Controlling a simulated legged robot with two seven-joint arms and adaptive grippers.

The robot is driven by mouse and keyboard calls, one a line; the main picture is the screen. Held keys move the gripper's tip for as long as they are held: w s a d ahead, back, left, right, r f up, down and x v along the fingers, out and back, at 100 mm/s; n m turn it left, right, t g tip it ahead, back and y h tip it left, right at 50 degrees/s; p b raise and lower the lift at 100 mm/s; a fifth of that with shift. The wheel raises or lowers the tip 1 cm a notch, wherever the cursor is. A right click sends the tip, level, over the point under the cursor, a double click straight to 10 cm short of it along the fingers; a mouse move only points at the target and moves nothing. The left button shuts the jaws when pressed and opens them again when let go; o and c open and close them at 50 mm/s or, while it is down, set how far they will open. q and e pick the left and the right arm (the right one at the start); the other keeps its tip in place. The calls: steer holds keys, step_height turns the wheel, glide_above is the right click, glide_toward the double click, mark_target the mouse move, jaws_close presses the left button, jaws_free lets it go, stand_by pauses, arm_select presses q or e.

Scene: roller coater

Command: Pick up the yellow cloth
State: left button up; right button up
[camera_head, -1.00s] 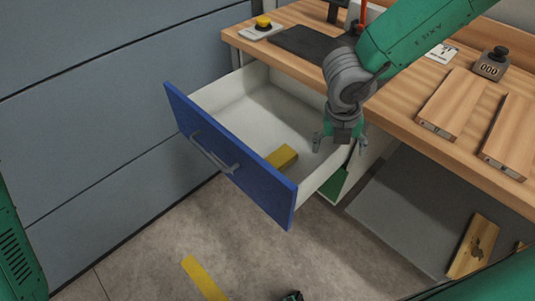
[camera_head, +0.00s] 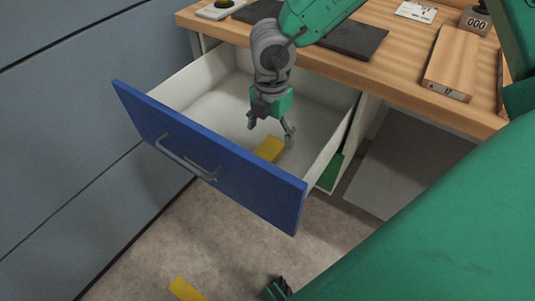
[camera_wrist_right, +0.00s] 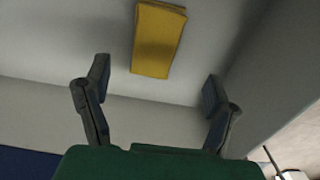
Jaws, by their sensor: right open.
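The yellow cloth (camera_head: 269,149) is a folded, block-like piece lying on the floor of the open drawer (camera_head: 215,165). It also shows whole at the top of the right wrist view (camera_wrist_right: 158,38), beyond the fingertips and roughly between their lines. My right gripper (camera_head: 270,131) is inside the drawer's outline, just above and beside the cloth in the head view. Its fingers are spread and empty in the wrist view (camera_wrist_right: 157,75). A small dark part at the bottom edge of the head view (camera_head: 279,289) may be my left gripper; its fingers cannot be made out.
The drawer has a blue front with a grey handle (camera_head: 186,158) and white side walls around the cloth. The wooden worktop (camera_head: 400,70) lies above and behind it, with a dark mat (camera_head: 350,40) and wooden blocks (camera_head: 453,62). A grey wall stands at the left.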

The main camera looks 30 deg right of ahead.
mark_target(267, 150)
steer(key=shift+w+f, duration=0.1)
steer(key=shift+f, duration=0.8)
steer(key=shift+a+f, duration=0.1)
steer(key=shift+f, duration=0.15)
steer(key=shift+a+f+b, duration=0.2)
steer(key=shift+a+b, duration=0.1)
steer(key=shift+a, duration=0.1)
steer(key=f, duration=0.1)
steer(key=f+b, duration=0.1)
steer(key=f, duration=0.2)
steer(key=shift+w+d+f+b, duration=0.35)
steer(key=shift+d, duration=0.05)
steer(key=shift+d+f, duration=0.1)
steer(key=shift+d, duration=0.15)
steer(key=shift+a, duration=0.3)
steer(key=c, duration=1.2)
steer(key=shift+a, duration=0.1)
steer(key=shift+c, duration=0.2)
